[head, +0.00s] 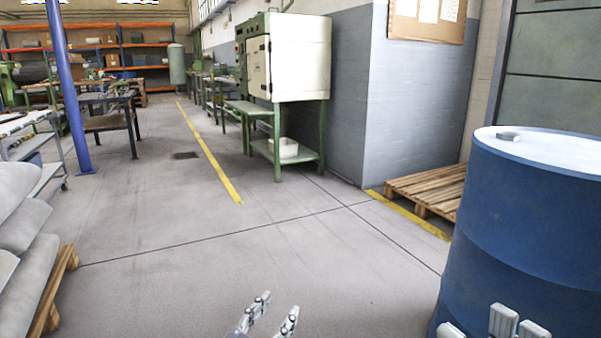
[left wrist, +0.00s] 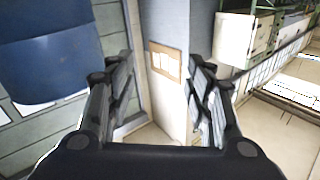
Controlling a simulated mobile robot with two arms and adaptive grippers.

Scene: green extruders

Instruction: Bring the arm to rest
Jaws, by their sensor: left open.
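My left gripper (head: 280,302) shows at the bottom middle of the head view, its two fingers apart with nothing between them. It is over the bare floor. In the left wrist view, the same gripper (left wrist: 160,66) is open and empty, one finger on each side. Pale grey parts that look like my right gripper (head: 505,322) show at the bottom right, in front of the blue drum (head: 530,240). They are cut off by the frame edge, so their opening cannot be told.
The drum stands close on the right. A wooden pallet (head: 430,190) lies behind it by the wall. Grey sacks (head: 28,265) lie on a pallet at left. A green-framed machine (head: 300,60) stands further back. The middle floor (head: 190,260) is clear.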

